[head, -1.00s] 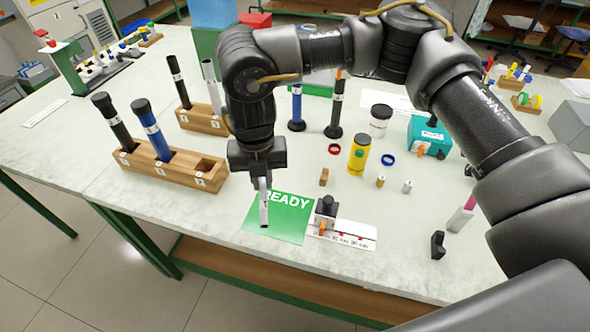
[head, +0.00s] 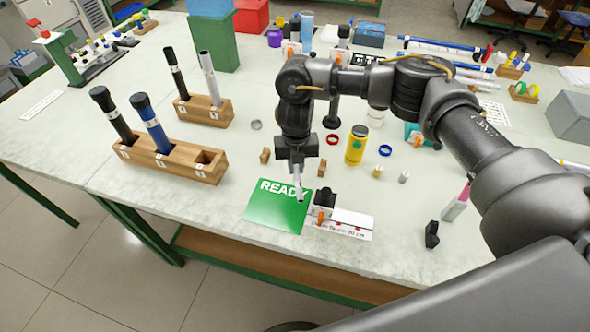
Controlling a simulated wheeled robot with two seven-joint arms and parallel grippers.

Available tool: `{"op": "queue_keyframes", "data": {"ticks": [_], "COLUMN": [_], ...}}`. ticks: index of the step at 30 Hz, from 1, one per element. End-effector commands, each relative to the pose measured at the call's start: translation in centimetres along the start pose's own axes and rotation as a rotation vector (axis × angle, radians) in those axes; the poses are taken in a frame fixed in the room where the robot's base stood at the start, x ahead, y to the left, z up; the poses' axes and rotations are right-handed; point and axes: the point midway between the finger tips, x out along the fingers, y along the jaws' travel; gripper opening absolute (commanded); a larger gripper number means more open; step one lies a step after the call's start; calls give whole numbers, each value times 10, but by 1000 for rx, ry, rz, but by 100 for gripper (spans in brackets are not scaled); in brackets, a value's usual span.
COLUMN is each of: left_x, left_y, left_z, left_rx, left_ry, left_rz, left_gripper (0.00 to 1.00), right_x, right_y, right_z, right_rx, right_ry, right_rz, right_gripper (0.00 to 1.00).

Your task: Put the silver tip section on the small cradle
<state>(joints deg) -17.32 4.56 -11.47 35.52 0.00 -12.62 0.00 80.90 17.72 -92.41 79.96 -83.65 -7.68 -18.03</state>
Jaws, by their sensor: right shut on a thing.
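My right gripper (head: 298,176) points down over the table and is shut on a slim silver section (head: 299,188), which hangs steeply with its lower end over the right part of the green READY mat (head: 270,212). Two small wooden blocks stand apart behind the mat, one left (head: 265,155) and one right (head: 322,168) of the gripper. They may be the small cradle; I cannot tell for sure. The section is apart from both. My left gripper is not in view.
A long wooden rack (head: 172,160) holds a black and a blue rod. A smaller rack (head: 204,113) behind it holds a black and a silver rod. A device with an orange lever (head: 322,206) stands right of the mat. A yellow can (head: 356,145) is farther right.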

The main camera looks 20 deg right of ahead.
Motion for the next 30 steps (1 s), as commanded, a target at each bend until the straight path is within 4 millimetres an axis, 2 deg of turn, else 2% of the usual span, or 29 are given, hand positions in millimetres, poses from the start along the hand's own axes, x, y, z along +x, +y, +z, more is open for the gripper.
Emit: {"op": "queue_keyframes", "data": {"ticks": [1,4,28,29,30], "left_x": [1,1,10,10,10], "left_y": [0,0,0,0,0], "left_z": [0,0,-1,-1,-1], "left_rx": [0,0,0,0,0], "left_ry": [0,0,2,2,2], "left_rz": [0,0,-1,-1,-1], "left_gripper": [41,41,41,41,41], "right_x": [10,19,32,32,32], "right_y": [2,2,2,2,2], "right_z": [-2,-2,-1,-1,-1], "right_rx": [-1,-1,-3,-3,-3], "right_ry": [5,3,1,1,1], "right_rz": [2,1,1,1,1], "right_gripper": [0,0,0,16,22]}}
